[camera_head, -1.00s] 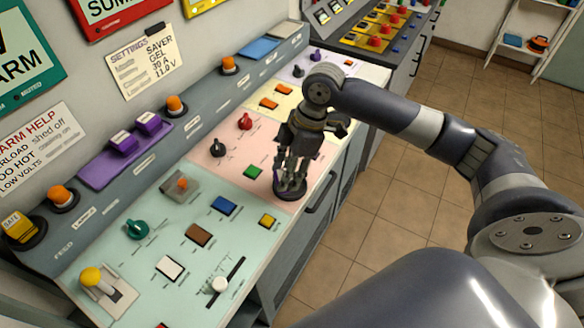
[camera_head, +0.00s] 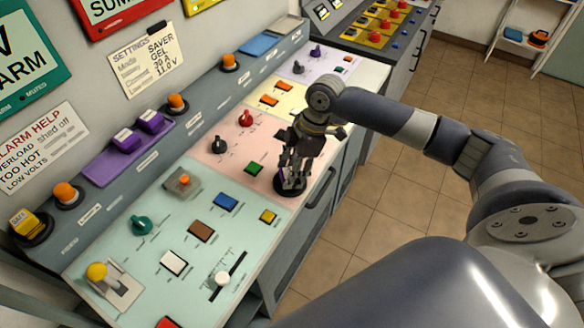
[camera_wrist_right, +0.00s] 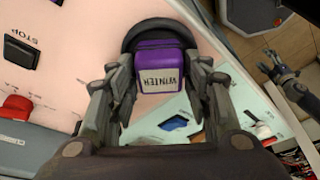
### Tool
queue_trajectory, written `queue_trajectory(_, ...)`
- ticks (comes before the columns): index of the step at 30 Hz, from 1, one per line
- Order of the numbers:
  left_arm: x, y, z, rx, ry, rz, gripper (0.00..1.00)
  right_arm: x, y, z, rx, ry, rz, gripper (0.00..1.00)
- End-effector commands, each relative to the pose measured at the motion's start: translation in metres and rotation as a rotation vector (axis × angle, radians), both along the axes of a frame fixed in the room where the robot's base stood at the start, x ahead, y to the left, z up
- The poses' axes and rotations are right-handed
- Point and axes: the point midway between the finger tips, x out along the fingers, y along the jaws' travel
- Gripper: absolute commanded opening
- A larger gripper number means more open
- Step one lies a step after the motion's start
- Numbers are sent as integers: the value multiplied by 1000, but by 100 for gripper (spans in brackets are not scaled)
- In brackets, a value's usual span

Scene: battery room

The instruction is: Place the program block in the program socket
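The program block, purple with a white WINTER label (camera_wrist_right: 158,79), is between the fingers of my right gripper (camera_wrist_right: 160,72). A round black socket rim (camera_wrist_right: 128,42) surrounds it; it appears seated there, upright. In the head view my right gripper (camera_head: 291,178) points down at the socket (camera_head: 290,190) at the pink panel's front edge and hides most of the block. The fingers lie close against both sides of the block and look shut on it. My left gripper (camera_wrist_right: 276,68) shows small at the right of the right wrist view, fingers apart and empty, over the floor.
Two other purple blocks (camera_head: 127,140) stand on a purple tray (camera_head: 110,170) on the back ledge. Buttons, knobs and a slider knob (camera_head: 222,279) stick up from the panels. A handle rail (camera_head: 322,190) runs along the console front. Tiled floor (camera_head: 370,230) is clear at the right.

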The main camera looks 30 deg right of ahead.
Motion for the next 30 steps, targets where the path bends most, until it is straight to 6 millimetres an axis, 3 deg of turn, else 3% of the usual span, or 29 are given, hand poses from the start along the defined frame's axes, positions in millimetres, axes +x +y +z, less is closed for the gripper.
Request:
queue_trajectory(14,0,1,-2,1,1,0,59,0,-2,8,-1,-1,-2,60)
queue_trajectory(30,0,0,-17,0,1,-1,59,-7,-31,104,0,-2,-2,60)
